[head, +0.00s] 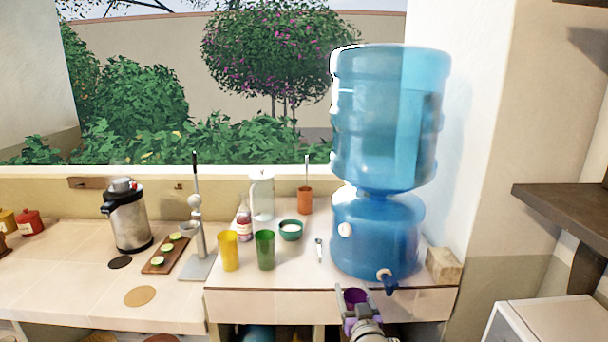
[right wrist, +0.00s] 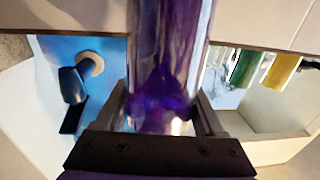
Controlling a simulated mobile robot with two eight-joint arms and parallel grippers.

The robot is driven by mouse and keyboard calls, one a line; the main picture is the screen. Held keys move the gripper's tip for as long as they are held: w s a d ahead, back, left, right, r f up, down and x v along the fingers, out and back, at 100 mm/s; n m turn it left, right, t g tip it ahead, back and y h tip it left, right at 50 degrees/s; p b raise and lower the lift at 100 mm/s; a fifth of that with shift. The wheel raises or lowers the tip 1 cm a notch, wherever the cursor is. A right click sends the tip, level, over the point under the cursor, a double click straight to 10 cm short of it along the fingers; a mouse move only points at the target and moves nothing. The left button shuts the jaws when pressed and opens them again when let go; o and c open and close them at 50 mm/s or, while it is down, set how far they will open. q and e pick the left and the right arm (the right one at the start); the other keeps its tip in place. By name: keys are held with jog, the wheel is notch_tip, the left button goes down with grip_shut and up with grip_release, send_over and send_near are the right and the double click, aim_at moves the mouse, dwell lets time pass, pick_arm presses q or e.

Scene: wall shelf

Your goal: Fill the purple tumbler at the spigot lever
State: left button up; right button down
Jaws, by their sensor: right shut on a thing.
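The purple tumbler (head: 355,297) is held by my right gripper (head: 354,312) at the counter's front edge, left of and a little below the spigot. In the right wrist view the tumbler (right wrist: 168,65) stands between the two fingers (right wrist: 165,112), which are shut on it. The spigot lever (head: 389,284) is dark blue and sits low on the front of the blue water dispenser (head: 375,235). In the right wrist view the lever (right wrist: 72,86) is beside the tumbler, apart from it. Whether the tumbler holds water cannot be seen. My left gripper is not in view.
A yellow tumbler (head: 228,251) and a green tumbler (head: 265,250) stand on the counter (head: 300,278) left of the dispenser. A wooden block (head: 443,266) is right of the dispenser. A dark wall shelf (head: 560,212) juts out at right.

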jog(key=d+f+m+h, duration=0.1)
jog(key=d+f, duration=0.4)
jog(key=f, duration=0.2)
jog(key=shift+s+d+h, duration=0.25)
jog(key=shift+s+h, duration=0.05)
